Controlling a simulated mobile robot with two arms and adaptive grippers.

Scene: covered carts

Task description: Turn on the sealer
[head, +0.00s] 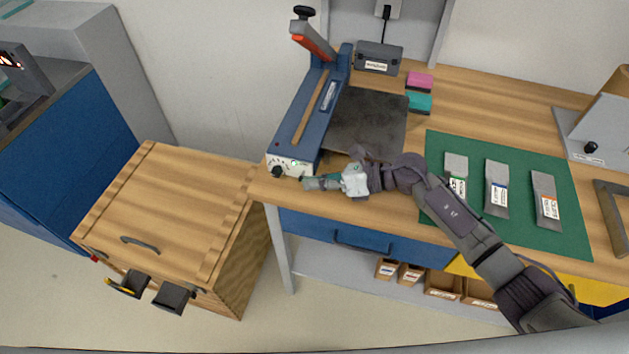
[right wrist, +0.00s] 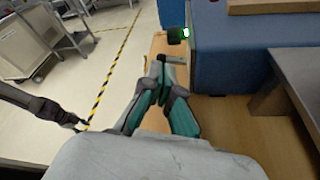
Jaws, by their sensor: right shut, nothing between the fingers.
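The sealer (head: 296,120) is a long blue machine with a raised lever arm ending in a red-orange part and a black knob. Its pale front panel (head: 303,167) faces the bench's front edge and carries a black dial (head: 278,171) and a small bright spot. My right gripper (head: 305,184) is shut and empty, just in front of the panel and right of the dial. In the right wrist view, the gripper tips (right wrist: 160,66) are just below the dark dial (right wrist: 177,36), beside a bright green-white spot (right wrist: 187,33). Contact cannot be told.
A dark plate (head: 368,120) lies beside the sealer. A green mat (head: 555,225) with several grey pouches lies to the right. A wooden-topped cart (head: 185,190) stands left of the bench. Pink and teal blocks (head: 419,103) sit behind the plate.

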